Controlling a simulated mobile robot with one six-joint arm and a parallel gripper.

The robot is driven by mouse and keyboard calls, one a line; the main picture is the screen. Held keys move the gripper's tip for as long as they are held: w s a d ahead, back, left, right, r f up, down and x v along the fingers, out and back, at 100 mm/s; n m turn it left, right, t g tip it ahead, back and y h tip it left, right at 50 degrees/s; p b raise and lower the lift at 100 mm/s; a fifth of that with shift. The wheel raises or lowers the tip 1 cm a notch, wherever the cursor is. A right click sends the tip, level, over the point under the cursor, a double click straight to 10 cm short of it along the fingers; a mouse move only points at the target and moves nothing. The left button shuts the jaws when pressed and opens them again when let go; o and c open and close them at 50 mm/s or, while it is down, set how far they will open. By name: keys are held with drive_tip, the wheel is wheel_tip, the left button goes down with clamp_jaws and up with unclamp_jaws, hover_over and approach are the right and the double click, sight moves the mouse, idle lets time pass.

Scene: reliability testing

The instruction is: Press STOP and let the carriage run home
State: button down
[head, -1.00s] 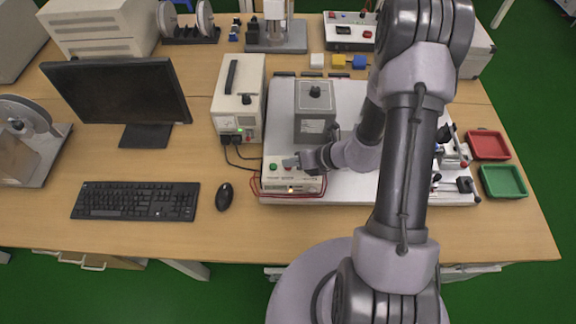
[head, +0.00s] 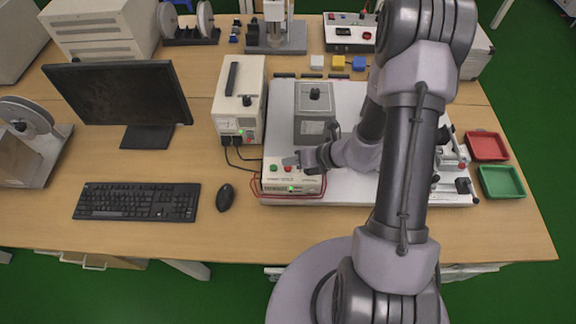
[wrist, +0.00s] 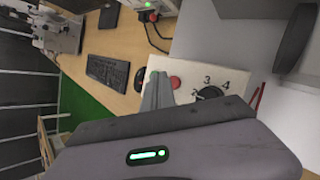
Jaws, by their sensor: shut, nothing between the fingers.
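The control box (head: 292,185) stands at the front left of the white base plate. It has a green button (head: 273,168), a red button (head: 288,169) and a small light glowing green. My gripper (head: 291,161) is shut and empty, its tips just over the box's top. In the wrist view the shut fingers (wrist: 158,78) are right beside the red button (wrist: 175,82); I cannot tell whether they touch it. A black dial (wrist: 209,92) marked 3 and 4 is beside it. A grey block with a black knob (head: 314,128) stands behind the box; I cannot tell whether it is the carriage.
A power supply (head: 240,100) with cables stands left of the plate. A keyboard (head: 137,201), mouse (head: 225,197) and monitor (head: 118,92) are further left. A red tray (head: 487,146) and a green tray (head: 502,182) are at right. My arm hides the plate's right part.

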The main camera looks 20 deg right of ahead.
sight(291, 169)
wheel_tip(291, 169, up, 5)
drive_tip(key=p, duration=0.4)
drive_tip(key=shift+r, duration=0.1)
idle(0.3)
